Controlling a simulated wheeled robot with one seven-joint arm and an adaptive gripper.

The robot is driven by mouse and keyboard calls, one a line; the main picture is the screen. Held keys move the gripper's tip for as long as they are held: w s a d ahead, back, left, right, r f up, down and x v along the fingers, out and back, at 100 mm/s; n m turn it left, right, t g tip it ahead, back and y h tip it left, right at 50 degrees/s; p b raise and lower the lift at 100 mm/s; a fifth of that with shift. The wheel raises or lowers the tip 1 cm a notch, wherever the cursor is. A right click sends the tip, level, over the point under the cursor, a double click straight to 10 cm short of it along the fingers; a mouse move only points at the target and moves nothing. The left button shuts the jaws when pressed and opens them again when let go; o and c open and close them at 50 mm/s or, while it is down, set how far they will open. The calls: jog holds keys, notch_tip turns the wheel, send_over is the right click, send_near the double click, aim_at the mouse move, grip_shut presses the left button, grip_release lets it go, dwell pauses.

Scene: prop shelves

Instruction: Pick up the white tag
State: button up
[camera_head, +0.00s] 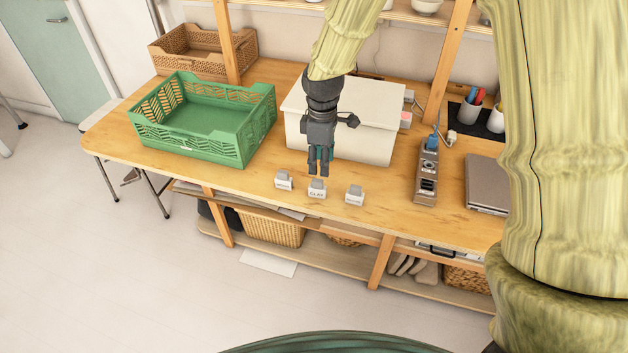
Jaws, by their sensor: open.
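Three small white tags stand in a row near the front edge of the wooden table: a left tag (283,181), a middle tag (317,189) and a right tag (354,196). Each has dark print on its front, too small to read surely. My gripper (320,172) points down just above and behind the middle tag. It is open and holds nothing that I can see. The gap between the fingertips and the middle tag is small, and I cannot tell whether they touch.
A white box (362,149) stands right behind my gripper. A green crate (190,150) is to the left, with a brown basket (185,62) behind it. A grey-brown device (427,172) and a laptop (487,186) lie to the right. The table front between crate and tags is clear.

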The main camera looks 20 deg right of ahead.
aim_at(318, 180)
jog(key=f, duration=0.2)
jog(key=a+f, duration=0.1)
jog(key=f, duration=0.1)
jog(key=shift+w+p, duration=0.2)
jog(key=shift+p, duration=0.1)
jog(key=shift+w+d+f+p, duration=0.1)
jog(key=shift+f+p, duration=0.4)
jog(key=shift+f, duration=1.15)
jog(key=shift+w+d+f+p, duration=0.1)
jog(key=shift+f+p, duration=0.35)
jog(key=shift+f, duration=1.15)
jog(key=c, duration=0.8)
